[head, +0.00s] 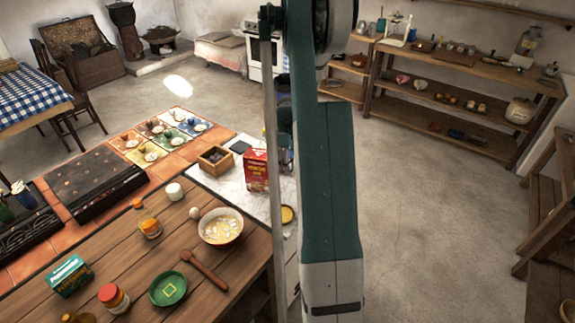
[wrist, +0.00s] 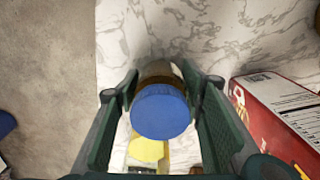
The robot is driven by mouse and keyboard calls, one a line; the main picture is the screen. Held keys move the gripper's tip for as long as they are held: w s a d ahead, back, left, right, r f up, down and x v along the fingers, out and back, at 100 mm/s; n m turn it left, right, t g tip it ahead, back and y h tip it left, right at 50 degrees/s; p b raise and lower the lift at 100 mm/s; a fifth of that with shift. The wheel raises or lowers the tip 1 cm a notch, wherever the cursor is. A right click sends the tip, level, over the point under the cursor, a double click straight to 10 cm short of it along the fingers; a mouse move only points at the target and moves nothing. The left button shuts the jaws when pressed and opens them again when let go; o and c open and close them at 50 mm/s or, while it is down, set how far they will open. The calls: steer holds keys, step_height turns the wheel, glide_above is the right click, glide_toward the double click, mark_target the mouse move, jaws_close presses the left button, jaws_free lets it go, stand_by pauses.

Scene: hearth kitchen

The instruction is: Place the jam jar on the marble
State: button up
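A jar with a blue lid (wrist: 160,112) and a darker body shows between the fingers of my gripper (wrist: 160,78) in the wrist view. The fingers lie close along both sides of its body and appear shut on it. The white, grey-veined marble (wrist: 230,35) lies beyond the jar; I cannot tell whether the jar touches it. In the head view the marble (head: 235,185) is a slab at the far end of the wooden counter. My arm hides the gripper and the blue-lidded jar there. No label shows to confirm that this is the jam jar.
A red box (head: 256,170) stands on the marble, close to the right finger in the wrist view (wrist: 280,115). A wooden box (head: 216,160) is farther left. A yellow-lidded item (head: 288,214) is near the marble's right edge. A bowl (head: 221,227) and jars stand on the wooden counter.

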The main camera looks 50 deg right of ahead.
steer(key=o, duration=0.4)
steer(key=shift+c, duration=0.2)
steer(key=shift+r, duration=0.15)
step_height(320, 180, up, 12)
steer(key=shift+p, duration=0.75)
